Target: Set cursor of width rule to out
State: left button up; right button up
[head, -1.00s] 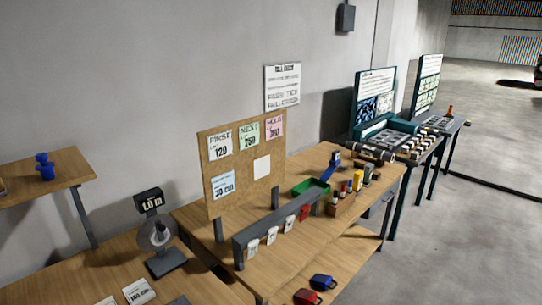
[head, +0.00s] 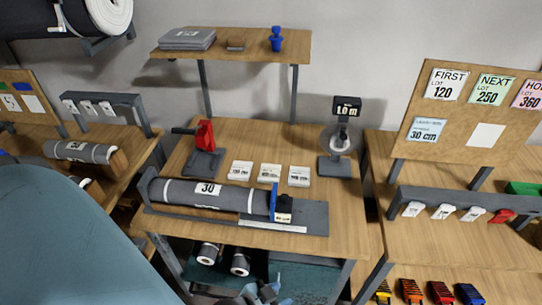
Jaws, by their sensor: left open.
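The width rule, a pale strip (head: 272,226), lies along the front of a grey base plate (head: 315,215) on the middle table. A blue upright piece (head: 274,198), apparently the cursor, stands at the right end of a grey roll marked 30 (head: 190,194). A small black and white block (head: 284,212) sits beside it. I cannot read the cursor's setting. My left gripper (head: 262,293) shows small at the bottom edge, below the table front and well apart from the rule, open and empty. My right gripper is not in view.
A red-handled device (head: 204,140), several white cards (head: 270,171) and a round 1.0 m gauge (head: 341,140) stand behind the roll. A shelf (head: 240,45) is above. More rolls (head: 240,262) lie below. My large teal arm part covers the lower left.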

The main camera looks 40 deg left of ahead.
aim_at(280, 206)
jog(key=i+l+u, duration=0.1)
jog(key=l+u, duration=1.1)
jog(key=l, duration=0.4)
jog(key=k, duration=0.1)
